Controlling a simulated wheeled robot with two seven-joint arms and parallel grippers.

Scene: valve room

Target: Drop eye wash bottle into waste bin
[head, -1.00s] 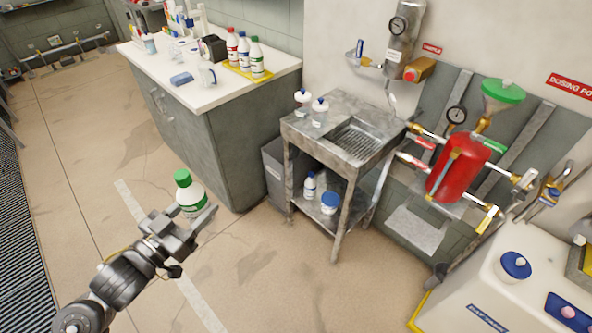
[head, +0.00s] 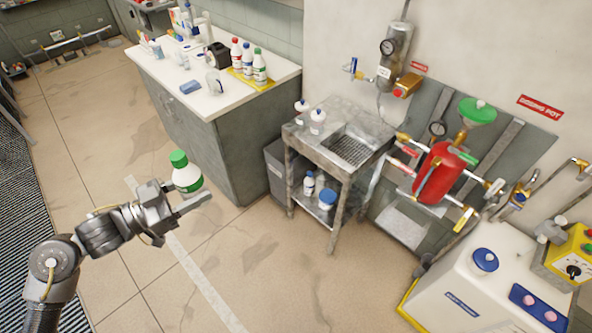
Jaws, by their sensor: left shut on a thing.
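My left gripper (head: 181,201) is shut on a white bottle with a green cap and a green label band (head: 186,173). It holds the bottle upright above the floor, left of the steel sink stand. The fingers hide the lower part of the bottle. A grey bin (head: 275,169) stands on the floor between the counter cabinet and the sink stand. The stand's leg and top hide part of it, and its opening shows only a little. My right gripper is not in view.
The steel sink stand (head: 317,146) carries two white bottles on top and more containers on its lower shelf. The counter (head: 214,106) holds several bottles on a yellow tray (head: 252,83). A red dosing pot (head: 437,172) and a white tank (head: 475,275) are at right. The floor between is clear.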

